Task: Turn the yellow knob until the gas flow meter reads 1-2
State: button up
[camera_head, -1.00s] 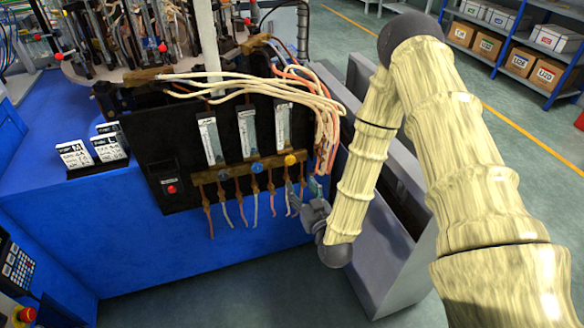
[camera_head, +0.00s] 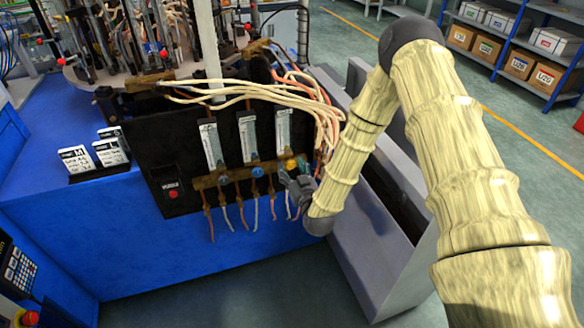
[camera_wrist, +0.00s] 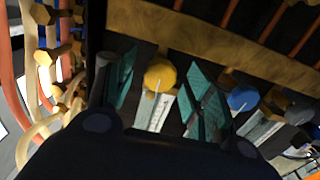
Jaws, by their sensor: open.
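The yellow knob (camera_head: 291,165) is at the right end of the brass bar on the black panel, below the right-hand gas flow meter (camera_head: 283,128). The meter's reading is too small to tell. In the wrist view, the yellow knob (camera_wrist: 160,74) shows between the two teal-padded fingers of my gripper (camera_wrist: 158,88), with a gap on each side. The right finger pad shows between the yellow knob and a blue knob (camera_wrist: 242,98). In the head view, my open, empty gripper (camera_head: 290,182) is just below the yellow knob.
Pale and orange hoses (camera_head: 315,105) crowd the panel's right side. A grey cabinet (camera_head: 370,240) stands right of the panel. A red button (camera_head: 173,195) is lower left.

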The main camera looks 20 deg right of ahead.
jog(key=shift+w, duration=0.15)
jog(key=shift+c, duration=0.2)
jog(key=c, duration=1)
jog(key=n+b, duration=0.1)
jog(key=n, duration=0.4)
jog(key=shift+n, duration=0.3)
jog(key=n+b, duration=0.1)
jog(key=n, duration=0.4)
jog(key=shift+n, duration=0.3)
jog(key=o, duration=1)
jog(key=shift+d, duration=0.1)
